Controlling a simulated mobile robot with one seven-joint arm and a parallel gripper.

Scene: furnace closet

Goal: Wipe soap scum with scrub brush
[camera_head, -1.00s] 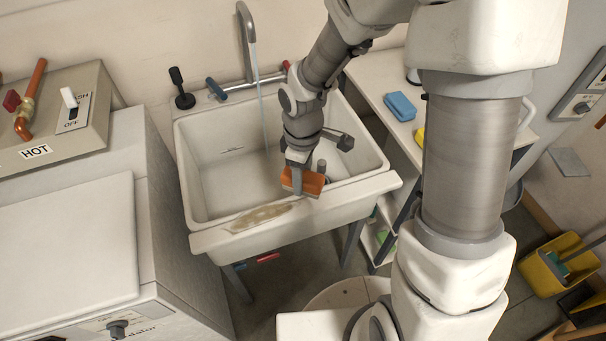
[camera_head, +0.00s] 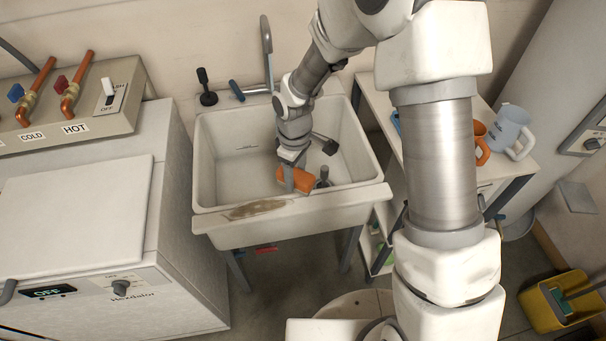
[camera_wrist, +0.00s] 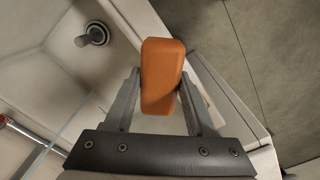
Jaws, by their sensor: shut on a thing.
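My gripper (camera_head: 290,182) is shut on an orange scrub brush (camera_head: 296,177). The wrist view shows the orange block (camera_wrist: 160,78) between the two grey fingers of my gripper (camera_wrist: 159,98); its underside is hidden. A brownish soap scum patch (camera_head: 255,209) lies on the front rim of the white sink (camera_head: 340,198), left of centre. The brush is over the inner side of that front rim, to the right of and behind the patch. I cannot tell whether it touches the sink.
A metal faucet (camera_head: 267,50) and a black-handled plunger-like tool (camera_head: 205,90) stand at the sink's back. A white heater unit (camera_head: 80,220) is close on the left.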

